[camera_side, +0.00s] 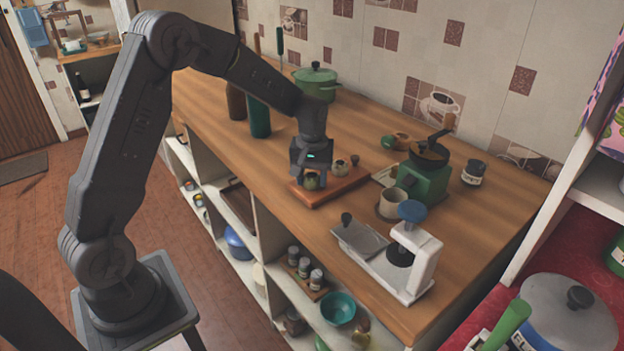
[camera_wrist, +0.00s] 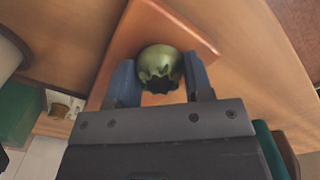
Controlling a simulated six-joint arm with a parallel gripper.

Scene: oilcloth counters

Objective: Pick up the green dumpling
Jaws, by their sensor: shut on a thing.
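The green dumpling (camera_wrist: 158,62) is round with a pleated, dark-centred top. In the wrist view it sits between the two fingers of my gripper (camera_wrist: 160,80), which are shut on its sides. In the side view the dumpling (camera_side: 312,181) shows just below my gripper (camera_side: 312,172), at the left part of a reddish-brown wooden board (camera_side: 340,187). I cannot tell whether the dumpling still touches the board. A paler dumpling (camera_side: 340,168) sits on the board to the right of my gripper.
A green grinder (camera_side: 428,180), a beige cup (camera_side: 392,204) and a white press (camera_side: 412,265) stand right of the board. Dark bottles (camera_side: 258,117) and a green pot (camera_side: 316,82) stand behind to the left. The counter's front edge is close to the board.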

